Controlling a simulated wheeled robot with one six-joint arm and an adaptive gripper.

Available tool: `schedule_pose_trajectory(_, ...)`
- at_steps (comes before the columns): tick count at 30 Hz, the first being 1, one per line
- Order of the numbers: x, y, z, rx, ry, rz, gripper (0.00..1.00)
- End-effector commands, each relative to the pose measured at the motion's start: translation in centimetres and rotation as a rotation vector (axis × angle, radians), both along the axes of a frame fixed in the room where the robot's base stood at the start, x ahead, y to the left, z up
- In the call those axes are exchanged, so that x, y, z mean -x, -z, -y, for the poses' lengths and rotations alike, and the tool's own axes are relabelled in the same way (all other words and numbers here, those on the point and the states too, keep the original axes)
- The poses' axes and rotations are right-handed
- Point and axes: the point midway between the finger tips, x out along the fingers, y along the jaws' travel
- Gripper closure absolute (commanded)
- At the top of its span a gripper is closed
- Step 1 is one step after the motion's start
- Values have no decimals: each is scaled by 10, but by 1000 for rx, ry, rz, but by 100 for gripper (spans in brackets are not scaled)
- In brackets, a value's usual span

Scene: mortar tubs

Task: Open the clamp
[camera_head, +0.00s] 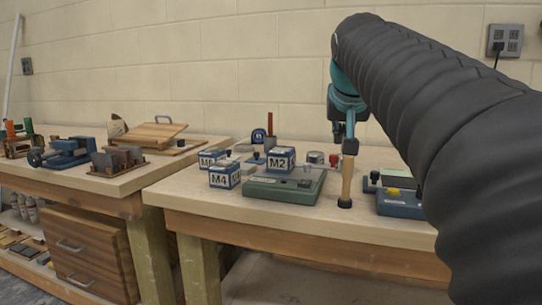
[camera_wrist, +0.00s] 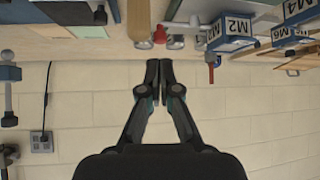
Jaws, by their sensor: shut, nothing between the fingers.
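A low green fixture (camera_head: 284,187) stands at the front of the right bench, with metal parts on top; whether this is the clamp I cannot tell for sure. A blue vise-like device (camera_head: 62,153) with a dark knob stands on the left bench. My gripper (camera_head: 345,146) hangs over the right bench, behind and right of the green fixture, apart from it. In the wrist view my gripper (camera_wrist: 158,63) has its two fingertips together with nothing between them. A red knob (camera_wrist: 160,35) shows just beyond the fingertips there; it also shows in the head view (camera_head: 334,160).
Boxes M2 (camera_head: 280,160) and M4 (camera_head: 224,176) stand at and beside the green fixture. An upright wooden handle (camera_head: 347,182) is right of it. A blue device (camera_head: 400,205) sits at the right, partly behind my arm. A gap separates the benches; a block wall stands behind.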

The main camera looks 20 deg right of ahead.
Motion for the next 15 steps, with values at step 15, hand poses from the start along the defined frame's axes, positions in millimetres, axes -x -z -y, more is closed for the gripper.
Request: schedule_pose_trajectory(15, -35, 38, 15, -1, 1, -4, 100)
